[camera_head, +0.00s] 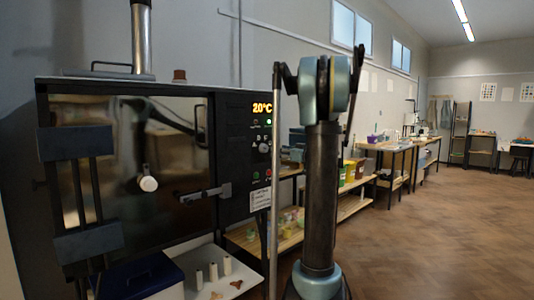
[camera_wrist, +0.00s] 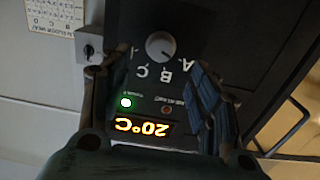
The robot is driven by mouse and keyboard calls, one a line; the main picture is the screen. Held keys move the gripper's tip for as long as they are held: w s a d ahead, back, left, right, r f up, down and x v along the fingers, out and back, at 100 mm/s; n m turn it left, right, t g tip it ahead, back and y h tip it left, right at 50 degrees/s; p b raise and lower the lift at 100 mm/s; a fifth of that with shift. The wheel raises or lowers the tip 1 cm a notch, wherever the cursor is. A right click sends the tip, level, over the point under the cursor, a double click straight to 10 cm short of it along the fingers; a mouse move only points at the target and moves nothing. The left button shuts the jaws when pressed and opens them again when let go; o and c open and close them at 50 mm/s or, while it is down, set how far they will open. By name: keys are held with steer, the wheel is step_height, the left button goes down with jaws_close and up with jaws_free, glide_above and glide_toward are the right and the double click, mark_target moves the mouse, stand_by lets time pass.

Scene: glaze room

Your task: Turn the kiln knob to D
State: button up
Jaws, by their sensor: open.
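The kiln (camera_head: 225,120) stands at the left in the head view, its dark control panel on its right side. The wrist view shows the panel upside down. The round pale grey kiln knob (camera_wrist: 160,45) is in the upper middle, with white letters A, B and C around it. I cannot make out a D or where the knob points. My gripper (camera_wrist: 145,76) is open, its dark fingers on either side of the panel face. The knob shows beyond the fingertips with nothing gripping it. In the head view I cannot make out the gripper clearly.
The lit display (camera_wrist: 143,125) reads 20°C, beside a green light (camera_wrist: 126,102). A small grey box (camera_wrist: 88,45) is left of the panel in the wrist view. Shelving with bins and work tables (camera_head: 385,146) line the wall. The wooden floor (camera_head: 430,220) at right is clear.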

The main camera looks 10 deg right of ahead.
mark_target(266, 149)
steer(key=x, duration=0.9)
steer(key=shift+w+a, duration=0.25)
steer(key=shift+w, duration=0.05)
steer(key=c, duration=0.9)
